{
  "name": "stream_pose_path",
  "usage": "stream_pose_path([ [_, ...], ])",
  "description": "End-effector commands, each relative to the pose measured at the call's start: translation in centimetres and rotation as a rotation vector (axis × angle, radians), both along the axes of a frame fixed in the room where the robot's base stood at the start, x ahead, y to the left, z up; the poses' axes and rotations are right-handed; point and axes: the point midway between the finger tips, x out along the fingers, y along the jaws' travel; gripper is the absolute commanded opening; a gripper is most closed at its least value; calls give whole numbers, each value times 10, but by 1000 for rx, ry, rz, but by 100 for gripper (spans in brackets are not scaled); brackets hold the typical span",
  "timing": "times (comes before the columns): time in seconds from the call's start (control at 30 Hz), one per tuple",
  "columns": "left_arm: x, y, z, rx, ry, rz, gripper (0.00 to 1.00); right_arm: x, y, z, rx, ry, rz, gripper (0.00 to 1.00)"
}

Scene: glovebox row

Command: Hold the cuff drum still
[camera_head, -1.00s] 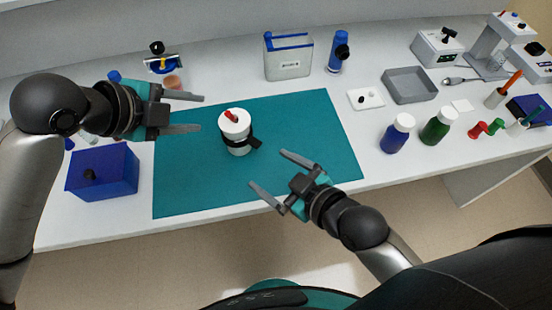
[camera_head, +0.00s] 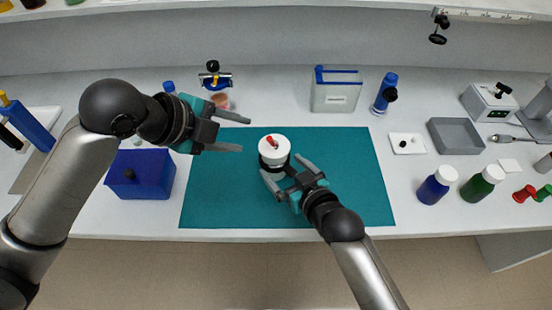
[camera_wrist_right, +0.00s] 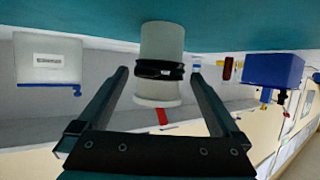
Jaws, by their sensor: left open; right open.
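The cuff drum (camera_head: 274,149) is a white cylinder with a black band around it and a red piece on its top. It stands upright on the teal mat (camera_head: 350,180). In the right wrist view the drum (camera_wrist_right: 160,55) appears upside down, ahead of and between my open fingers. My right gripper (camera_head: 288,172) is open at the drum's near side; its fingers reach toward both sides of the drum, and I cannot tell whether they touch it. My left gripper (camera_head: 244,133) is open and empty, to the left of the drum and apart from it.
A blue box (camera_head: 140,174) stands left of the mat. A grey caddy (camera_head: 336,92) and a blue bottle (camera_head: 385,94) stand behind it. A grey tray (camera_head: 456,136), blue jar (camera_head: 436,186) and green jar (camera_head: 482,187) are to the right. The mat's right part is clear.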

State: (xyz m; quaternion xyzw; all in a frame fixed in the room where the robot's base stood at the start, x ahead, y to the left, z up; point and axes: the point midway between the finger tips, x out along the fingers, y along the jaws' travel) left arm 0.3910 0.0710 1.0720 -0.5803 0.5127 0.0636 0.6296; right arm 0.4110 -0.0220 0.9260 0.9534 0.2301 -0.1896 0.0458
Motion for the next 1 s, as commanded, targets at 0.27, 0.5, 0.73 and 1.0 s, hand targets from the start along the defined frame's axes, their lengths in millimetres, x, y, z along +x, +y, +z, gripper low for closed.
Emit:
stream_pose_path([
  [0.27, 0, 0, 0, 0, 0, 0, 50, 29, 14, -13, 0, -1, -1, 100],
  [0.5, 0, 0, 0, 0, 0, 0, 50, 38, 20, -18, 1, 0, 0, 100],
  [0.73, 0, 0, 0, 0, 0, 0, 50, 39, 20, -18, 1, 0, 0, 100],
  [1.0, 0, 0, 0, 0, 0, 0, 50, 39, 20, -18, 0, 0, 0, 76],
])
